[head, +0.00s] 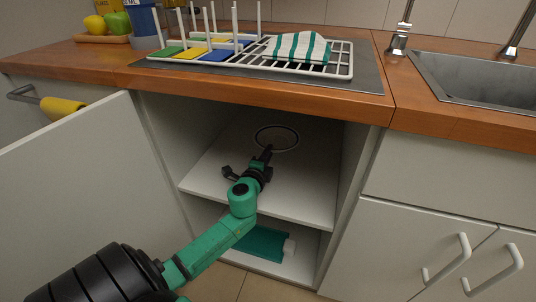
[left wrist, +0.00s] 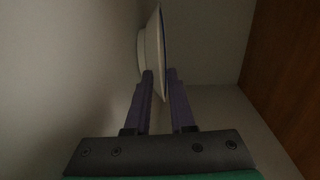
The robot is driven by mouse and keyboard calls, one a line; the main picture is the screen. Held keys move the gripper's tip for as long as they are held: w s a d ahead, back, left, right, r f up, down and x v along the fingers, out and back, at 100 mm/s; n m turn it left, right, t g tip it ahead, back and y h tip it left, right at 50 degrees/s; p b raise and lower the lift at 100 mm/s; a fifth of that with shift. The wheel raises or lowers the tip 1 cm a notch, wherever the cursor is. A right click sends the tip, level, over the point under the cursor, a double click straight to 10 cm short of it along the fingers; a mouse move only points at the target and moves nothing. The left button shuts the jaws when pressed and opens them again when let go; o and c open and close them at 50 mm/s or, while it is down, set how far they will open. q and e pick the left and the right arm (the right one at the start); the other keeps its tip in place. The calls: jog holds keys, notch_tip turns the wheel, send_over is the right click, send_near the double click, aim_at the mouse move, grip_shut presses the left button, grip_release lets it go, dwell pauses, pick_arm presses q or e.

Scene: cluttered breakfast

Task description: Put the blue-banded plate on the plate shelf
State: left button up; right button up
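The blue-banded plate (head: 277,150) lies about flat, at or just above the cabinet's white upper shelf (head: 310,190). In the left wrist view the plate (left wrist: 154,35) shows edge-on, pale with a dark blue rim line. My left gripper (head: 268,153) reaches into the cabinet at the plate's near rim. Its two fingers (left wrist: 160,80) stand close together with the rim between them, and look shut on it. I cannot tell whether the plate's foot touches the shelf. My right gripper is in neither view.
The cabinet door (head: 75,185) stands open at left. A teal bottle (head: 262,243) lies on the lower shelf. Above, the wooden counter (head: 230,88) holds a dish rack (head: 345,60) with a striped cloth (head: 298,46). The upper shelf is otherwise clear.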

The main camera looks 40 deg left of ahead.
pick_arm(q)
jog(key=shift+s, duration=0.15)
jog(key=shift+v, duration=1.85)
jog(key=o, duration=0.6)
jog(key=shift+c, duration=0.2)
jog(key=shift+v, duration=1.6)
jog(key=shift+f+b+v, duration=0.15)
jog(key=shift+f+v, duration=0.05)
jog(key=shift+v, duration=0.85)
jog(key=shift+f+b+v, duration=0.15)
jog(key=shift+f+v, duration=0.1)
jog(key=shift+v, duration=0.8)
jog(key=shift+d, duration=0.1)
